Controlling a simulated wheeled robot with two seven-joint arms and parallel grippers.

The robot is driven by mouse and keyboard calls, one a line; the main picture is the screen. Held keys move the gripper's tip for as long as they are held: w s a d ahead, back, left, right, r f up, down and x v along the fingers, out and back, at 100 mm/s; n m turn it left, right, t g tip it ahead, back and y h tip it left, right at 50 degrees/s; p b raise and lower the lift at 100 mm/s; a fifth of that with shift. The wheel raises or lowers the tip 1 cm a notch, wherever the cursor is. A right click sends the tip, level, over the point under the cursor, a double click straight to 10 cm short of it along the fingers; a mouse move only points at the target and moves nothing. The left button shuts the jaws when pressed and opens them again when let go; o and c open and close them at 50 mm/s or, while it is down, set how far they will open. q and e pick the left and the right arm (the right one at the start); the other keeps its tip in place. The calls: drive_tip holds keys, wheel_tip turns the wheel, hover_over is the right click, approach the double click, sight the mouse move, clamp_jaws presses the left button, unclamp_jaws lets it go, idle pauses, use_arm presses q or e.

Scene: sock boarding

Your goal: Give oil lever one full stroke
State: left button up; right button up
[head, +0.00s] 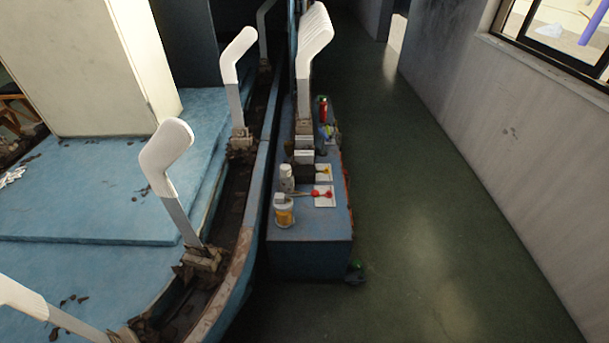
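A small lever-like part with a red end (316,192) lies over a white card on the blue bench; I cannot tell whether it is the oil lever. A small jar with amber contents (284,214), perhaps oil, stands near the bench's front left corner. A white bottle (287,178) stands just behind it. Neither of my grippers is in view.
White sock-shaped forms (167,150) stand in a row along the blue machine's track (262,165) at left. More forms (312,40) are bunched at the back of the blue bench (310,258). The dark green floor (430,230) at right is clear up to the grey wall (500,130).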

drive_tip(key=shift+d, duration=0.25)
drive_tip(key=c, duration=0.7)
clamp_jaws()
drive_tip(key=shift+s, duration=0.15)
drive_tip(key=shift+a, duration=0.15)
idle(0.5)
